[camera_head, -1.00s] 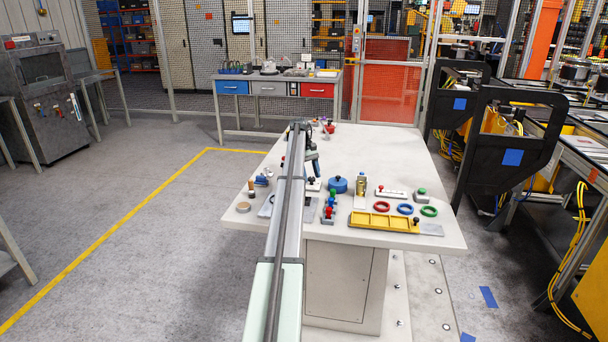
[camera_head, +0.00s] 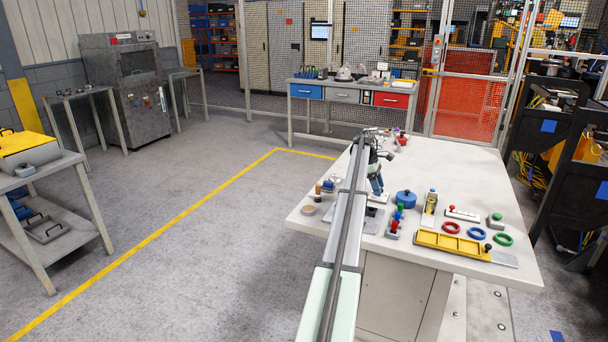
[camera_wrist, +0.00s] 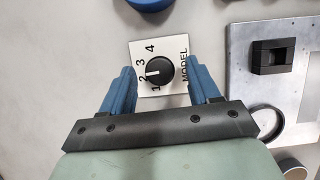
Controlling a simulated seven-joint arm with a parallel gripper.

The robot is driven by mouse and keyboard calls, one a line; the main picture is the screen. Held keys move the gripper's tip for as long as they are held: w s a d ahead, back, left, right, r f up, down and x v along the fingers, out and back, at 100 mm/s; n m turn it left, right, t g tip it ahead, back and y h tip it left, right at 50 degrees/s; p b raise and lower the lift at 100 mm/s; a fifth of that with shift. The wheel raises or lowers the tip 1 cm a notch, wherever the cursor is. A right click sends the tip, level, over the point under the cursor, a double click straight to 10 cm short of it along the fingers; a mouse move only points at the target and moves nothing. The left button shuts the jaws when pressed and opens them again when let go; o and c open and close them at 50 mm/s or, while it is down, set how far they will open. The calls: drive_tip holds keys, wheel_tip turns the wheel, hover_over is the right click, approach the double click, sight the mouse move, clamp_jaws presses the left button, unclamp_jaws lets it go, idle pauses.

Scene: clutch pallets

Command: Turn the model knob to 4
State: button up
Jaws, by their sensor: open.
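The model knob (camera_wrist: 160,71) is a black round dial on a white square plate (camera_wrist: 176,48) marked MODEL with 1, 2, 3 and 4. The knob's white mark points left in the wrist view, close to 2. My gripper (camera_wrist: 160,66) is open, with one blue finger on each side of the knob and a visible gap to it on both sides. In the head view my gripper (camera_head: 377,180) is just over the white plate (camera_head: 379,197); the knob itself is not clear there. I cannot tell how far the fingertips are above the plate.
A grey metal panel (camera_wrist: 239,65) with a black block (camera_wrist: 272,56) lies right of the plate in the wrist view. A blue round part (camera_head: 406,198), a red-and-blue button unit (camera_head: 394,229), a yellow tray (camera_head: 455,245) and coloured rings stand nearby. The table's far right is clear.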

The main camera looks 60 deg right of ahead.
drive_tip(key=n, duration=0.1)
drive_tip(key=n+h, duration=0.1)
drive_tip(key=n, duration=0.1)
drive_tip(key=shift+a+n, duration=0.3)
drive_tip(key=shift+d+r+n+h, duration=0.1)
drive_tip(key=shift+r+n+h, duration=0.2)
drive_tip(key=v, duration=1.4)
drive_tip(key=w+a+f, duration=0.3)
drive_tip(key=w+a, duration=0.3)
drive_tip(key=w, duration=0.4)
drive_tip(key=w+a+f+m+h, duration=0.1)
drive_tip(key=w+a+f, duration=0.2)
drive_tip(key=w+a, duration=0.4)
drive_tip(key=shift+w, duration=1.8)
drive_tip(key=shift+f, duration=0.1)
